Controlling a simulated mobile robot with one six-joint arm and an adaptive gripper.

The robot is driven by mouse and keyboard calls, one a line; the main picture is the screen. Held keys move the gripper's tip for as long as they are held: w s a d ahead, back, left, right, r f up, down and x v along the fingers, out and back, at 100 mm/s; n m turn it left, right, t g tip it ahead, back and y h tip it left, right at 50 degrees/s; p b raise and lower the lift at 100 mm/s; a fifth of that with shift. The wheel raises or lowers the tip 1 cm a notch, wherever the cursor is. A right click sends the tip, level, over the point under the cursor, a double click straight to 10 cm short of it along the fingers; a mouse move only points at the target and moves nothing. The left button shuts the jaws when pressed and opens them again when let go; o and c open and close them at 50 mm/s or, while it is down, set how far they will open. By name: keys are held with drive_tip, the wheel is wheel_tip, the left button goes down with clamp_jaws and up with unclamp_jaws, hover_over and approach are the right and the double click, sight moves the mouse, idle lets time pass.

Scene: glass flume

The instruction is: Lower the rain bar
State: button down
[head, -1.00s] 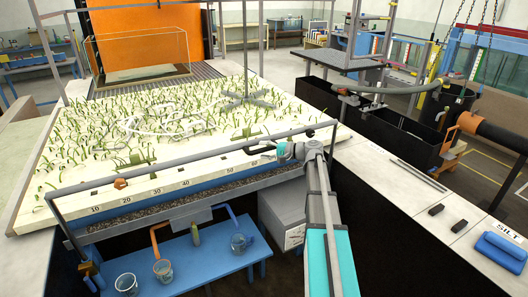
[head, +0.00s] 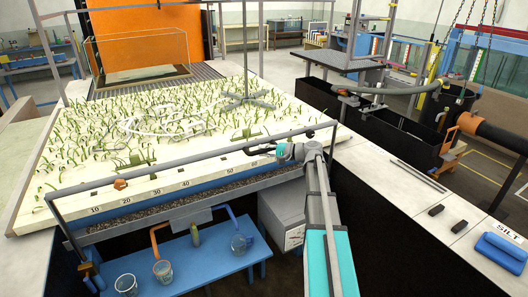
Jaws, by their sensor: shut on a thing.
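The rain bar (head: 190,160) is a long grey bar running across the front edge of the planted bed (head: 75,192). It slopes up from the lower left to the upper right in the picture, with a leg at each end. My gripper (head: 275,146) is at the bar, right of its middle, and is shut on it. The fingertips are small and partly hidden by the wrist, so the exact grasp is hard to see.
A numbered scale lies along the bed's front edge, with an orange piece (head: 120,184) on it. Below stands a blue bench (head: 200,272) with glass beakers (head: 163,271). A pale ledge (head: 400,190) at right holds dark blocks and a blue object (head: 500,250).

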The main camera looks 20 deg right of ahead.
wheel_tip(320, 180, down, 29)
drive_tip(key=b, duration=2.8)
drive_tip(key=shift+b, duration=0.35)
drive_tip(key=shift+s+r, duration=0.1)
drive_tip(key=shift+s, duration=0.05)
drive_tip(key=c, duration=0.5)
unclamp_jaws()
drive_tip(key=shift+d, duration=0.1)
drive_tip(key=shift+c, duration=0.2)
drive_tip(key=shift+r, duration=0.1)
wheel_tip(320, 180, up, 29)
drive_tip(key=p, duration=2.9)
drive_tip(key=shift+r, duration=0.15)
drive_tip(key=shift+f+p+v, duration=0.15)
drive_tip(key=shift+v, duration=1.05)
drive_tip(key=shift+f+p+v, duration=0.15)
drive_tip(key=shift+v, duration=1)
